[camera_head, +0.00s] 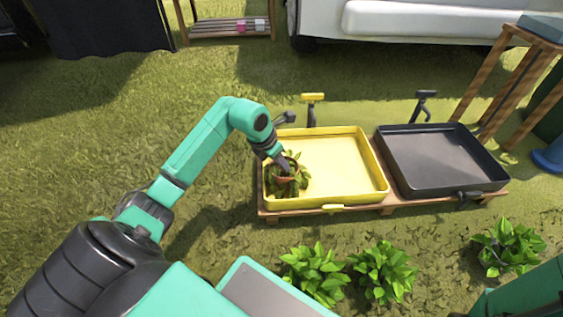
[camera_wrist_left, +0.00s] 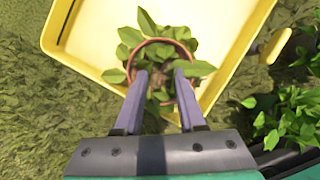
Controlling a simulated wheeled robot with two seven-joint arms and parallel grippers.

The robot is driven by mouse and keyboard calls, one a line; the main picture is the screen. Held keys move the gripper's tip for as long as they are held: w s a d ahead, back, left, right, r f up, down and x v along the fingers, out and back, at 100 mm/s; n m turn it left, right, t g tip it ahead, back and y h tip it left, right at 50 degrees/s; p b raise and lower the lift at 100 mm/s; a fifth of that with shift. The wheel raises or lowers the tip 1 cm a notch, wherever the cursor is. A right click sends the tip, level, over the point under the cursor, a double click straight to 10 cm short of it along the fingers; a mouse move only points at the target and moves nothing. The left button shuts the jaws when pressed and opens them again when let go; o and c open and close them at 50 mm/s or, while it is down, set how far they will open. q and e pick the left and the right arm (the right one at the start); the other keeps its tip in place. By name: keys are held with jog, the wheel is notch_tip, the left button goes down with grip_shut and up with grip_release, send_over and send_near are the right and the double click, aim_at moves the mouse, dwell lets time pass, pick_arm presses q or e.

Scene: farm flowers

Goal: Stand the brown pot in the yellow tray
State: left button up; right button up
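The brown pot (camera_head: 287,179) holds a leafy green plant and looks roughly upright. In the head view it is at the left end of the yellow tray (camera_head: 345,165), inside its outline. The pot's rim (camera_wrist_left: 201,68) also shows in the left wrist view, overlapping the near edge of the tray (camera_wrist_left: 85,68). I cannot tell whether its base touches the tray floor. My left gripper (camera_head: 283,164) reaches down to the pot from above. My right gripper is not in view.
A dark grey tray (camera_head: 440,160) stands right of the yellow one on a wooden pallet (camera_head: 388,207). Several leafy plants (camera_head: 383,272) are on the grass in front. A wooden stand (camera_head: 510,85) is at the back right. Open grass lies to the left.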

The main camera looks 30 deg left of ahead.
pick_arm(q)
jog(key=p+v, duration=0.5)
jog(key=v, duration=0.6)
jog(key=shift+r, duration=0.15)
